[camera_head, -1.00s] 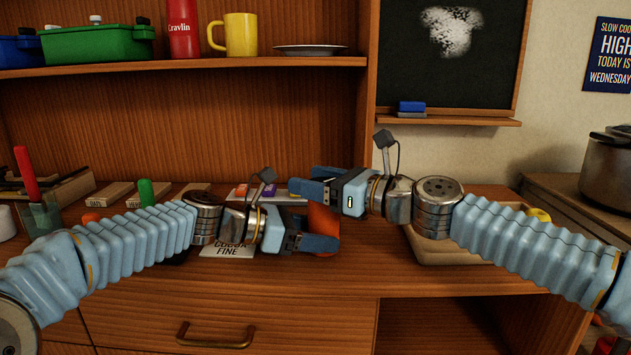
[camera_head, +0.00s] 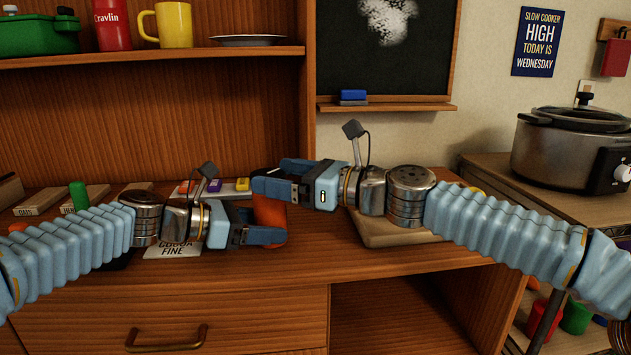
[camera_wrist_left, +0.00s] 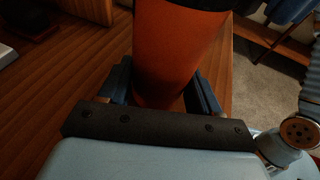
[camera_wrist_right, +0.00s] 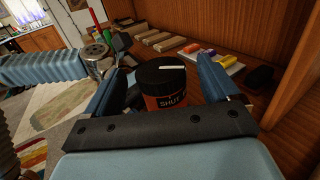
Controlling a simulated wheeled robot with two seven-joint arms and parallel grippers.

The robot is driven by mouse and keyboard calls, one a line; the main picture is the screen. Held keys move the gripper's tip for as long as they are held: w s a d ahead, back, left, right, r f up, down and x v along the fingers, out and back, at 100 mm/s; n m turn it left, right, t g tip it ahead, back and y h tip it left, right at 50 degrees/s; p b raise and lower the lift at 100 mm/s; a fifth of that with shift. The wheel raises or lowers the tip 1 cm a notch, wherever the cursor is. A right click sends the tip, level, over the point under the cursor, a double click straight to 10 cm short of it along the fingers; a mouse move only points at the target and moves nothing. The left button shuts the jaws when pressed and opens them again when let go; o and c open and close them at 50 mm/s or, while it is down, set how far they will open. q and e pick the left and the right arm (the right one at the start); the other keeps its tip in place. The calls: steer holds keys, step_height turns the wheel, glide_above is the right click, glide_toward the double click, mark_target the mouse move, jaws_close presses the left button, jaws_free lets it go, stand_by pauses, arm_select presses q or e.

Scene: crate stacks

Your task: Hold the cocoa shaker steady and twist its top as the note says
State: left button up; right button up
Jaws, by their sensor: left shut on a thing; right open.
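The orange cocoa shaker (camera_head: 268,212) stands between my grippers at the counter's front. Its black top (camera_wrist_right: 161,78) bears a white line in the right wrist view, above the word SHUT on the body. My left gripper (camera_head: 262,226) is shut on the orange body, with a finger on either side in the left wrist view (camera_wrist_left: 163,95). My right gripper (camera_head: 272,176) is open at the height of the top, its fingers on either side of it with gaps.
A pale board (camera_head: 385,238) lies under my right arm. Behind my left gripper is a white tray with coloured blocks (camera_head: 243,184). A slow cooker (camera_head: 570,150) stands on the right-hand unit. A blackboard (camera_head: 390,60) hangs behind.

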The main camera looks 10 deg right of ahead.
steer(key=v, duration=0.7)
steer(key=shift+s, duration=0.1)
arm_select(q)
steer(key=o, duration=0.9)
